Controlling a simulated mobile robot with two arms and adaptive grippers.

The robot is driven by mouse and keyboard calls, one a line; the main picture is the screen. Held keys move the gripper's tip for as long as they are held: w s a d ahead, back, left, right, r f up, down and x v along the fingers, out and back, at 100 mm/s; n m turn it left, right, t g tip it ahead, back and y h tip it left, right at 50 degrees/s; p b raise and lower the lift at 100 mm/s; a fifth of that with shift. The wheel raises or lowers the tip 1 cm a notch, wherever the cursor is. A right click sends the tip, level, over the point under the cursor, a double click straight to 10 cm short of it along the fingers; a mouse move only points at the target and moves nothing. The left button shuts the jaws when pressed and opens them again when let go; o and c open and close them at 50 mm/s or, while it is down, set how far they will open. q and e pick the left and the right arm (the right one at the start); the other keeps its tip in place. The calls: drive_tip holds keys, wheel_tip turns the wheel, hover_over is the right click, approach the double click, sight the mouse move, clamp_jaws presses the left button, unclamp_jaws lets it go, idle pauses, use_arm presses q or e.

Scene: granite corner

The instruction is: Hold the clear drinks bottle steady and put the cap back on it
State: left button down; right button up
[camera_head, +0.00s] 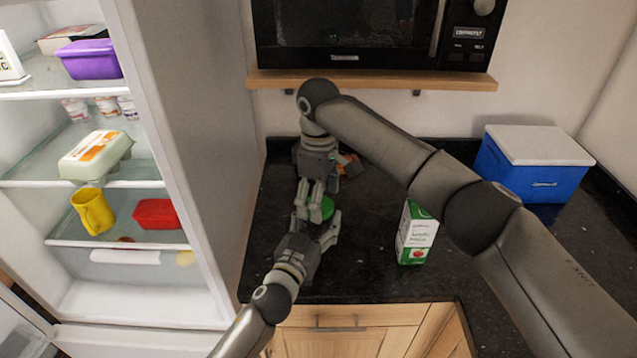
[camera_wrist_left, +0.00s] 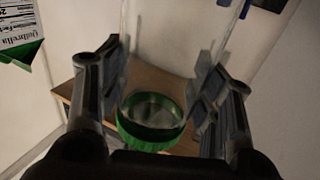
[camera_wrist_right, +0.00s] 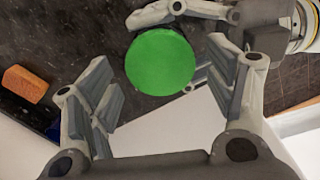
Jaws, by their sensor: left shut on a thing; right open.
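The green cap (camera_head: 327,207) shows as a round disc in the head view and, from above, in the right wrist view (camera_wrist_right: 160,62). The left wrist view shows it from below as a green ring (camera_wrist_left: 150,125). It appears to sit on the clear bottle; how tightly I cannot tell. The bottle is see-through, mostly hidden, with faint edges (camera_wrist_left: 236,25) in the left wrist view. My left gripper (camera_head: 316,222) is shut on the bottle, fingers on either side below the cap. My right gripper (camera_wrist_right: 160,80) is open, its fingers apart, close above the cap.
A green-and-white carton (camera_head: 416,236) stands right of the grippers, near my right arm. A blue cooler box (camera_head: 535,180) is at the back right. An orange sponge (camera_wrist_right: 25,83) lies behind the grippers. The open fridge (camera_head: 185,150) bounds the left; a microwave shelf (camera_head: 370,80) hangs above.

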drive_tip(key=shift+f, duration=0.5)
drive_tip(key=c, duration=1.1)
drive_tip(key=o, duration=1.3)
drive_tip(key=shift+c, duration=0.2)
wheel_tip(320, 180, up, 12)
